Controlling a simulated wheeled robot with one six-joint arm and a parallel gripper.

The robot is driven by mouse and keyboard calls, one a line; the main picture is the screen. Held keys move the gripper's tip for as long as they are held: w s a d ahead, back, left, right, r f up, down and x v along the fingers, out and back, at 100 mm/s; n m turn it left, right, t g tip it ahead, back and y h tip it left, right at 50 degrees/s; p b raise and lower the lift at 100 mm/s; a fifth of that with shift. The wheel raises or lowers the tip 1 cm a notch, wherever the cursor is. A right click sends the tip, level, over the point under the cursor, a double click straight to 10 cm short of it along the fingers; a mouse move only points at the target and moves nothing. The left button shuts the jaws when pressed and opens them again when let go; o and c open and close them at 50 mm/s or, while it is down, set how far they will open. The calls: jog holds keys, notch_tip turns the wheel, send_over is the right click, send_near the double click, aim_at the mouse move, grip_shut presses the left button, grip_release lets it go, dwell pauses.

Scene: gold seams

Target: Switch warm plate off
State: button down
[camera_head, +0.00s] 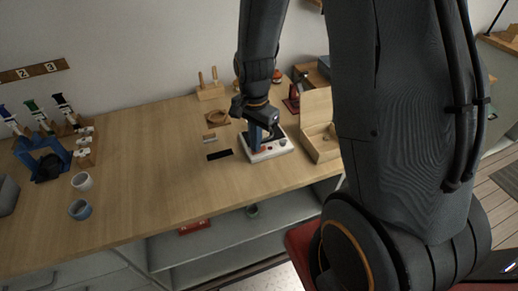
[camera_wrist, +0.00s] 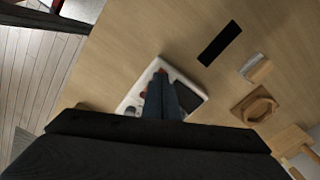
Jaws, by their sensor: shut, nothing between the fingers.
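The warm plate (camera_head: 276,149) is a small white box with a dark top area, standing on the wooden workbench near its front edge. A red round control and a dark knob show on its front in the head view. In the wrist view the warm plate (camera_wrist: 134,101) lies under my fingers, which cover its middle. My gripper (camera_head: 254,143) is shut and empty, its blue fingers pointing down at the left part of the plate. In the wrist view my gripper (camera_wrist: 158,80) reaches over the red control. I cannot tell whether the fingertips touch it.
An open wooden box (camera_head: 322,145) stands close to the right of the plate. Two cups (camera_head: 81,181) and a blue stand (camera_head: 43,157) are farther left. The bench between is clear.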

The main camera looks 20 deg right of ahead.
notch_tip(320, 180, up, 7)
jog(key=p, duration=0.5)
jog(key=shift+f, duration=0.15)
dwell(0.4)
jog(key=s+r+n+t+b, duration=0.1)
jog(key=s+r+n+b, duration=0.3)
jog(key=s+n, duration=0.5)
jog(key=shift+s+r+n, duration=0.25)
jog(key=shift+r+n, duration=0.7)
jog(key=shift+n, duration=0.55)
dwell(0.4)
